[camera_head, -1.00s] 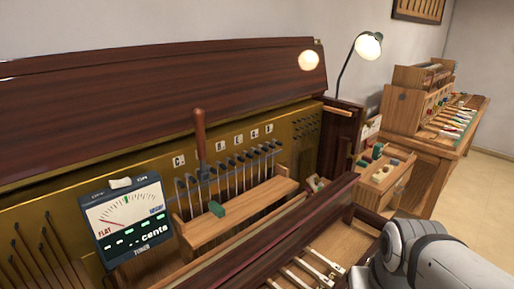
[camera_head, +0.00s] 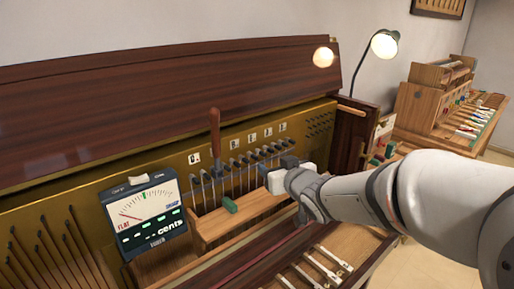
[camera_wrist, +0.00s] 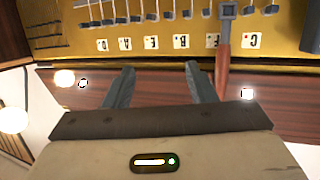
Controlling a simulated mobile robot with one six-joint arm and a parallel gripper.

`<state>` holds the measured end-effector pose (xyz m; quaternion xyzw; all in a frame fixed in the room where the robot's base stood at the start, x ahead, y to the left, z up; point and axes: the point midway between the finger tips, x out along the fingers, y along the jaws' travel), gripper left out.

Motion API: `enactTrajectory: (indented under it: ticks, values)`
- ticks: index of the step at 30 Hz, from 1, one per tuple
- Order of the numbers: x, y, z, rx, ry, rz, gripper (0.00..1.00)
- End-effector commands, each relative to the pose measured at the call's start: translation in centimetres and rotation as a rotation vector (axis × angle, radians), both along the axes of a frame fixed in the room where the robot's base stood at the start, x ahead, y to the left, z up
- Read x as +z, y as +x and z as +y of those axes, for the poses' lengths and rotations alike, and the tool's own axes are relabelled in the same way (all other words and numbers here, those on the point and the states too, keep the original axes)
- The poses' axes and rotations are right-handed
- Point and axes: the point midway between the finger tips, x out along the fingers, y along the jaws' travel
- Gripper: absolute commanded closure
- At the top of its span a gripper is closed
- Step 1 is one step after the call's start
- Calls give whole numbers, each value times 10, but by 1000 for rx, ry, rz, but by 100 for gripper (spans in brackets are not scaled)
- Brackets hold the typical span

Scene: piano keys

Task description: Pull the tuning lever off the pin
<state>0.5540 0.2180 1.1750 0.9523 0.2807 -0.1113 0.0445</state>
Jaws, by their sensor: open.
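In the wrist view, which is upside down, the lever's handle (camera_wrist: 222,70) lies just outside the right-hand finger. My gripper (camera_head: 276,176) is to the right of the lever in the head view, in front of the pins. Its two fingers (camera_wrist: 160,78) are apart with nothing between them in the wrist view.
A tuner (camera_head: 145,218) with a needle dial stands left of the lever. A green wedge (camera_head: 230,204) sits at the wooden rail (camera_head: 255,207) below. The dark raised lid (camera_head: 150,105) is behind. A lamp (camera_head: 384,45) and side bench (camera_head: 440,110) are at right.

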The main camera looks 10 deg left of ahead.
Motion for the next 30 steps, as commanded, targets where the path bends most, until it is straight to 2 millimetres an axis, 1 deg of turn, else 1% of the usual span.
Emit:
enactTrajectory:
  ticks: [1,3,6,10,14,17,24,30]
  values:
    - [7,0,23,66,38,-35,49]
    - [16,-3,49,147,91,-83,49]
    - [24,-9,74,233,148,-125,49]
    - [29,-13,89,287,185,-149,49]
    - [30,-9,97,296,191,-153,49]
    - [30,-1,106,295,191,-152,49]
    - [31,22,131,293,190,-152,49]
    - [29,36,148,291,190,-153,49]
